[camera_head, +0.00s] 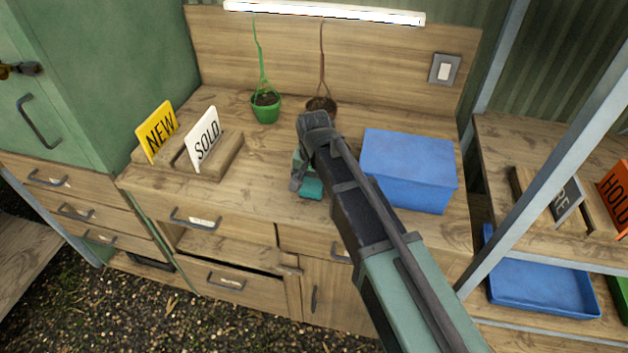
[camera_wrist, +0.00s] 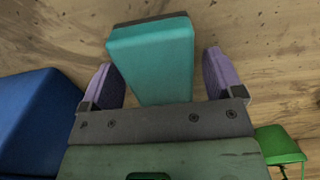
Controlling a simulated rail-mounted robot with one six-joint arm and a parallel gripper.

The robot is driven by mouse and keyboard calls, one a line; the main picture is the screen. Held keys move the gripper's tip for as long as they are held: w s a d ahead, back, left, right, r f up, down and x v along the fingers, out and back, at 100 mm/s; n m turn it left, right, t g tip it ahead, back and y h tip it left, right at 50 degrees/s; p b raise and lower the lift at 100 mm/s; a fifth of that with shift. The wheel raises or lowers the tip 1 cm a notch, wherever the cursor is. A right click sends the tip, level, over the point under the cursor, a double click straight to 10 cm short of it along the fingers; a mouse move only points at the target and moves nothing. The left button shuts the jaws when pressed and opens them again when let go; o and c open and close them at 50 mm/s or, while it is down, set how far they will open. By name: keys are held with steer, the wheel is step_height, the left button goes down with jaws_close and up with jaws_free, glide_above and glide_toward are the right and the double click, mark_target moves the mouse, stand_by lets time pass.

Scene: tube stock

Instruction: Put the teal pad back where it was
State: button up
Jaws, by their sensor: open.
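The teal pad (camera_wrist: 152,60) is a teal block with a dark layer along its far edge. In the wrist view it lies on the wooden worktop between the two purple fingers of my gripper (camera_wrist: 163,78). The fingers are open, with a visible gap on the right side and a smaller one on the left. In the head view the pad (camera_head: 311,187) shows partly beneath my gripper (camera_head: 303,172), with my arm hiding the rest.
A blue box (camera_head: 408,170) stands right of my arm on the worktop. A green hanging pot (camera_head: 265,108) and a brown one (camera_head: 321,105) are at the back. Sign holders with NEW (camera_head: 157,131) and SOLD (camera_head: 203,138) stand at left. The worktop between them and the pad is clear.

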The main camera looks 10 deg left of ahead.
mark_target(316, 180)
step_height(316, 180, up, 12)
steer(key=p, duration=1.2)
steer(key=shift+r, duration=0.15)
steer(key=s+d, duration=0.1)
steer(key=d, duration=0.4)
steer(key=s+d, duration=0.2)
steer(key=d, duration=0.4)
steer(key=s+d, duration=0.1)
steer(key=d, duration=0.5)
steer(key=shift+s+d, duration=0.2)
steer(key=shift+s, duration=0.1)
steer(key=s+d, duration=0.6)
steer(key=d, duration=0.5)
steer(key=shift+n, duration=0.3)
